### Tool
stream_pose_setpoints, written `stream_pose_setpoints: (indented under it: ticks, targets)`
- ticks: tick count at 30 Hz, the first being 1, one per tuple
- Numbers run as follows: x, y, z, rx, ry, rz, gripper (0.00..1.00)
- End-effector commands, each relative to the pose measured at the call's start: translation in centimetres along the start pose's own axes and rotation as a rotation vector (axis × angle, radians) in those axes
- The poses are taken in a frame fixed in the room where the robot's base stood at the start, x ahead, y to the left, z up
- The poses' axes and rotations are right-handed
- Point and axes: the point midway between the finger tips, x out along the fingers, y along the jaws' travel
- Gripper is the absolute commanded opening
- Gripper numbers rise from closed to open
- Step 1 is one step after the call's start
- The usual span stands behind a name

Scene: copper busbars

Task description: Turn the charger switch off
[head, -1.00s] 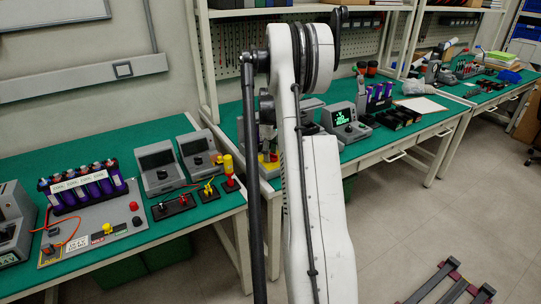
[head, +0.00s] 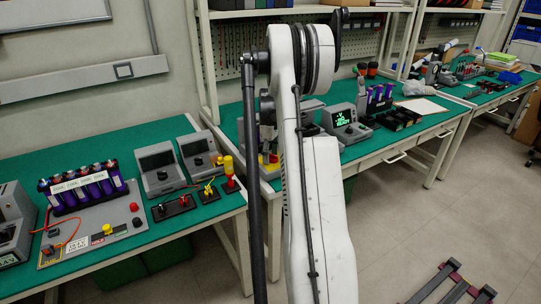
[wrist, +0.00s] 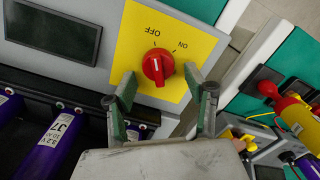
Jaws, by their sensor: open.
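The charger switch (wrist: 158,66) is a red rotary knob on a yellow plate (wrist: 190,38) marked OFF and ON, seen in the wrist view. The lettering appears upside down there. The knob carries a small white mark; which label it points to is hard to tell. My gripper (wrist: 161,78) is open, with one finger to either side of the knob's lower part in the picture. No object is between the fingers except the knob area, and contact cannot be told. In the head view my arm hides the gripper and the switch.
Purple battery cells (wrist: 80,135) lie at the lower left of the wrist view, beside a dark display (wrist: 52,32). A red-and-yellow object (wrist: 294,110) is at the right, across a gap. In the head view, a lit-screen device (head: 345,118) stands right of my arm.

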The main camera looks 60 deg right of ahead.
Motion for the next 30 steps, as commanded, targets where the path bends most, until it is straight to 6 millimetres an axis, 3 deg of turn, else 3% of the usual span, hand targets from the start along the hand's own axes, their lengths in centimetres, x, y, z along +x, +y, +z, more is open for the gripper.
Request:
stream_pose_setpoints:
  ticks: [5,18,24,30]
  targets:
    - [-1.7,0.0,0.0,0.0,0.0,0.0,0.49]
    - [-9.8,0.0,0.0,0.0,0.0,0.0,0.49]
    - [-11.6,0.0,0.0,0.0,0.0,0.0,0.49]
    - [-11.9,0.0,0.0,0.0,0.0,0.0,0.49]
